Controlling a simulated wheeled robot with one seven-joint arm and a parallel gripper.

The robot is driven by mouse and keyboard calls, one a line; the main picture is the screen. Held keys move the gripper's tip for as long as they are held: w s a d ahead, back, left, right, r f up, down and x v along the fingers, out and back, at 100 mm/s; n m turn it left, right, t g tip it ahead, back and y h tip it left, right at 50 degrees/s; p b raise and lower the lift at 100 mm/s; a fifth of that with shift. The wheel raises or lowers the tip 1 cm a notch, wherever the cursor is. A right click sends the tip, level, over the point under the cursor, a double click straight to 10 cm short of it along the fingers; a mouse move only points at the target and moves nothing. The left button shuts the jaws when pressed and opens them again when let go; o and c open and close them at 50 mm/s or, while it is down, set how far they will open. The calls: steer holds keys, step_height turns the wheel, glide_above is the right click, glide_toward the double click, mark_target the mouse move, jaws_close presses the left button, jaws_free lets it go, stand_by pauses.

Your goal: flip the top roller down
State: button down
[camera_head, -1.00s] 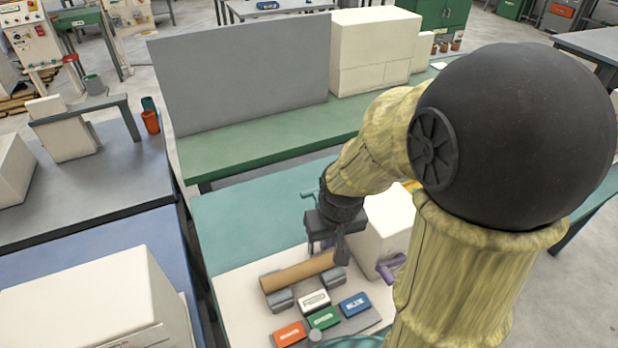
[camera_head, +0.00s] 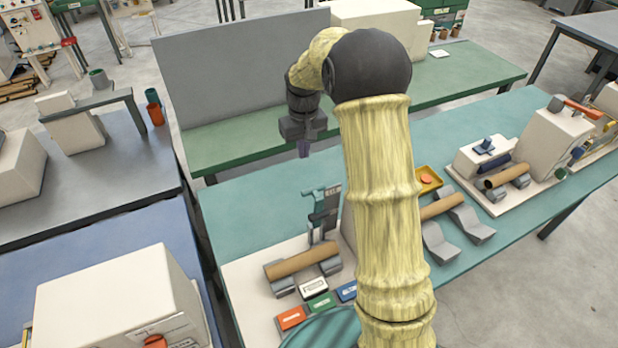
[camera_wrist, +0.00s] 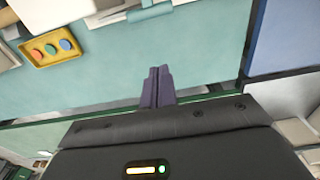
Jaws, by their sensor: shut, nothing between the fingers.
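The winder stands on a pale base plate (camera_head: 245,283) on the teal table, largely hidden by my arm. A cardboard tube (camera_head: 303,260) rests across two grey cradles at its front. A teal upright part (camera_head: 324,208) stands behind the tube; I cannot tell whether it carries the top roller. A light teal bar (camera_wrist: 150,11) shows at the top edge of the wrist view. My gripper (camera_head: 304,150) is shut and empty, above the back edge of the teal table, behind and above the teal part. Its dark purple fingers (camera_wrist: 157,82) are together in the wrist view.
Orange (camera_head: 291,318), green (camera_head: 321,302), white and blue labelled blocks lie in front of the tube. A yellow tray (camera_head: 430,178) and another tube on grey supports (camera_head: 458,235) are right of my arm. A tall grey panel (camera_head: 235,85) stands on the green bench behind.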

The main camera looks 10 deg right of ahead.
steer(key=shift+f, duration=0.15)
steer(key=s+f+p, duration=0.3)
steer(key=f+p, duration=0.2)
steer(key=f, duration=0.3)
steer(key=shift+s+d+f+p, duration=0.2)
steer(key=shift+d+f+p, duration=0.1)
steer(key=shift+p, duration=0.05)
stand_by(0.4)
